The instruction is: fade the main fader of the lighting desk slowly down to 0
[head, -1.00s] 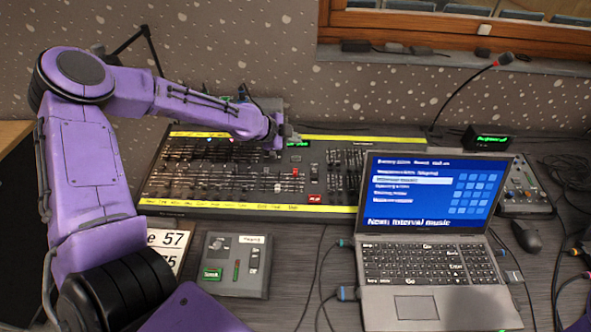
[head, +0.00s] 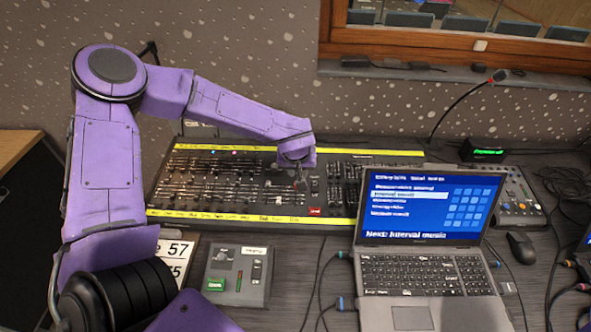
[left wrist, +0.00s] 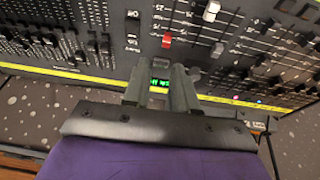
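The lighting desk (head: 190,160) is a dark console with yellow strips along its front and back edges. In the left wrist view, a red fader cap (left wrist: 167,41), probably the main fader, sits in a slot and a white fader cap (left wrist: 211,10) is beyond it. The white cap also shows in the head view (head: 281,202). My left gripper (left wrist: 160,72) is over the desk, its two fingers apart with the green display visible between them. The red cap is ahead of the fingertips, apart from them. My right gripper is out of view.
A laptop (head: 420,240) stands open right of centre, close to the desk. A small grey control box (head: 238,275) and a number card (head: 175,252) lie in front. A mouse (head: 526,250), a small mixer (head: 515,200) and cables lie to the right.

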